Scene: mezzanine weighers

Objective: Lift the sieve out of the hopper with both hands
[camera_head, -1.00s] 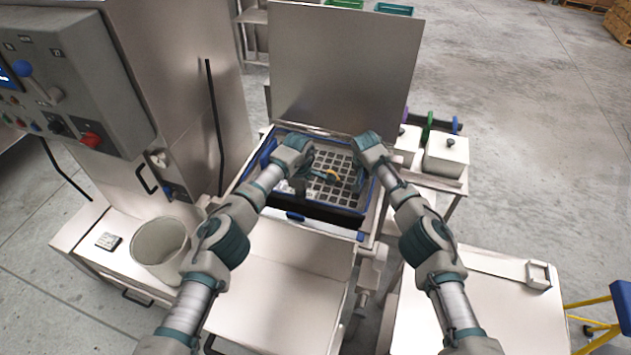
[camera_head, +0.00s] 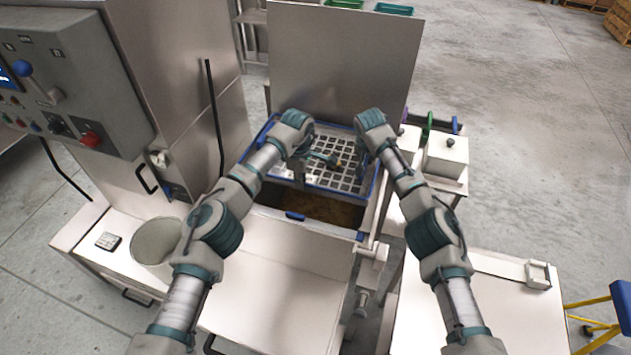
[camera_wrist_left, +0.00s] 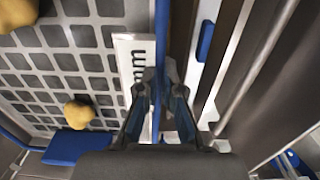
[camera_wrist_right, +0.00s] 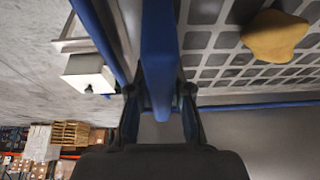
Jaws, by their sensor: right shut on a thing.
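The sieve (camera_head: 350,180), a pale square grid with a blue rim, is held above the open hopper (camera_head: 325,209), whose brown contents show below its front edge. My left gripper (camera_head: 299,176) is shut on the rim near a white printed label; its fingers (camera_wrist_left: 161,88) lie on both sides of the blue rim. My right gripper (camera_head: 373,163) is at the sieve's right side, and in the right wrist view its fingers (camera_wrist_right: 160,105) are shut on the blue handle. A yellowish lump (camera_wrist_right: 274,37) lies on the grid and also shows in the left wrist view (camera_wrist_left: 79,111).
An upright metal lid (camera_head: 340,65) stands behind the hopper. A control cabinet (camera_head: 75,75) and a pale bucket (camera_head: 158,246) are on the left. A white lidded box (camera_head: 446,155) stands on the right. The metal surface in front (camera_head: 275,265) is clear.

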